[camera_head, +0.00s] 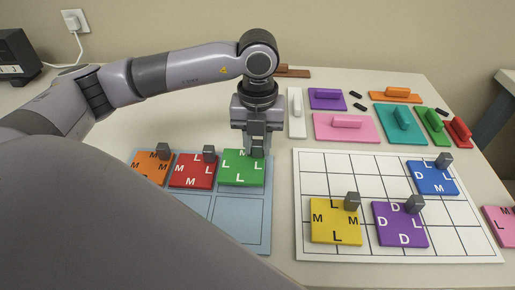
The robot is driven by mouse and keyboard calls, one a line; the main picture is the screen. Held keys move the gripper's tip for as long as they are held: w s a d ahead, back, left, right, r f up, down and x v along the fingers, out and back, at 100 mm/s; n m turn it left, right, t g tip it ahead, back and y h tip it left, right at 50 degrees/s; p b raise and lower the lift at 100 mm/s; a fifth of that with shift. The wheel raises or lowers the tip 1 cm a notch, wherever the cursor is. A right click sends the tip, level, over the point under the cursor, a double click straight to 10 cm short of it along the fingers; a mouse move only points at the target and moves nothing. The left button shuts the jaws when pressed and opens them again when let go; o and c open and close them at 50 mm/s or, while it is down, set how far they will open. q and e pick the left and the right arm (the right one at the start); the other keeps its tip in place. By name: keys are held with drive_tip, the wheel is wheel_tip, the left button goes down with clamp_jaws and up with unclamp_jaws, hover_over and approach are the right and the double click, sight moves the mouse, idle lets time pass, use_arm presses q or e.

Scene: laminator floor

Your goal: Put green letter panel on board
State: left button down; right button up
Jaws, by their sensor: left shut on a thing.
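I cannot tell whether the panel is lifted off the tray. The white gridded board (354,179) lies to the right. On it are a yellow panel (336,221), a purple panel (400,225) and a blue panel (432,178). My right gripper is not in view.
A red panel (194,171) and an orange panel (152,168) sit left of the green one on the tray. Several coloured handled blocks, including a pink one (346,127), lie behind the board. A pink panel (499,226) is at the right edge. The board's upper left cells are bare.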

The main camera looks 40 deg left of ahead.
use_arm(q)
drive_tip(key=shift+f, duration=1.05)
drive_tip(key=shift+f, duration=0.25)
drive_tip(key=c, duration=0.9)
unclamp_jaws()
drive_tip(key=shift+r, duration=0.1)
drive_tip(key=shift+o, duration=0.2)
drive_tip(key=shift+r, duration=0.1)
wheel_tip(320, 180, up, 12)
drive_tip(key=shift+r, duration=0.1)
